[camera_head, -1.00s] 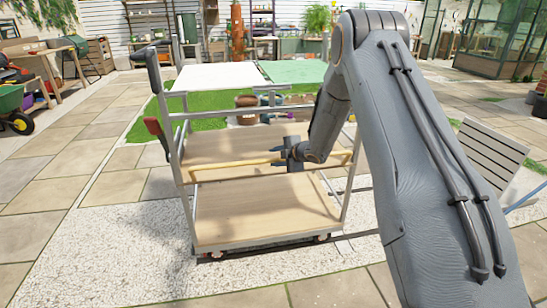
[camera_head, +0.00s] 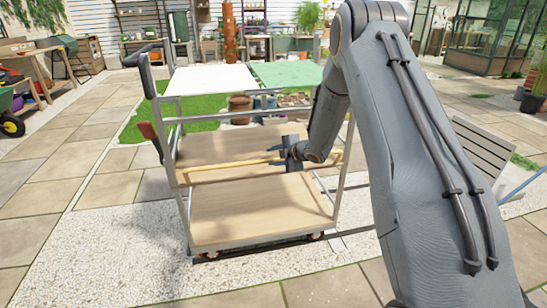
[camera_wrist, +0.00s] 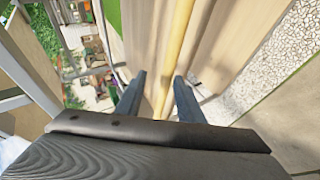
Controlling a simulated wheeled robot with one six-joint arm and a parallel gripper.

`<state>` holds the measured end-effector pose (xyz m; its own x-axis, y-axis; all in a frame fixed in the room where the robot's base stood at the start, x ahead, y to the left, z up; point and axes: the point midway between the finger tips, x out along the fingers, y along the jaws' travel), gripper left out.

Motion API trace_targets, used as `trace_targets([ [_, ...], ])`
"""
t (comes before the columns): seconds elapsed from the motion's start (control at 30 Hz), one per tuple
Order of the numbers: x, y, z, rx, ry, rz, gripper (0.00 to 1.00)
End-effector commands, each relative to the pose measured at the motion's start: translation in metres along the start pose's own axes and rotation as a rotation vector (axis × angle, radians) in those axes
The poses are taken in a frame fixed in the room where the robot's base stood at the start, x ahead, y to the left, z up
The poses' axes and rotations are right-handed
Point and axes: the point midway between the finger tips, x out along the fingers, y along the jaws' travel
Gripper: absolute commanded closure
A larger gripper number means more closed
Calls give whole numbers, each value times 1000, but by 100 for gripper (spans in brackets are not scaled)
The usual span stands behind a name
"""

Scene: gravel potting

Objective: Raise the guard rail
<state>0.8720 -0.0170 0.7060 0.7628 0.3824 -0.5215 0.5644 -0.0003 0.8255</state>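The guard rail is a yellow bar (camera_head: 222,171) running across the near side of a metal cart (camera_head: 187,215), low above its wooden lower deck (camera_head: 262,210). My gripper (camera_head: 286,153) is at the rail, right of the rail's middle. In the wrist view my gripper (camera_wrist: 160,94) has its two dark fingers apart. The yellow rail (camera_wrist: 181,25) runs between them, with a gap visible on both sides. I cannot tell whether either finger touches it. My arm covers part of the cart's right side.
The cart has a black-ended handle (camera_head: 143,58) and a red part (camera_head: 151,135) on its left. A white board (camera_head: 212,79) and a green board (camera_head: 287,74) show behind it. A slatted wooden piece (camera_head: 483,148) is at right. Paving at left is clear.

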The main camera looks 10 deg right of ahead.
Motion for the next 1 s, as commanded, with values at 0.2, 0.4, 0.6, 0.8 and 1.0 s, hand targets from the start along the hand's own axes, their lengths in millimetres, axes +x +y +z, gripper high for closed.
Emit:
trace_targets([
  [0.2, -1, 0, 0, 0, 0, 1, 66],
  [0.4, -21, 1, 1, 1, -2, 1, 66],
  [0.6, -54, 1, 0, 1, -2, 1, 66],
  [0.8, -75, 1, 1, 0, -1, 0, 66],
  [1.0, -78, 0, 0, 0, 0, 0, 66],
])
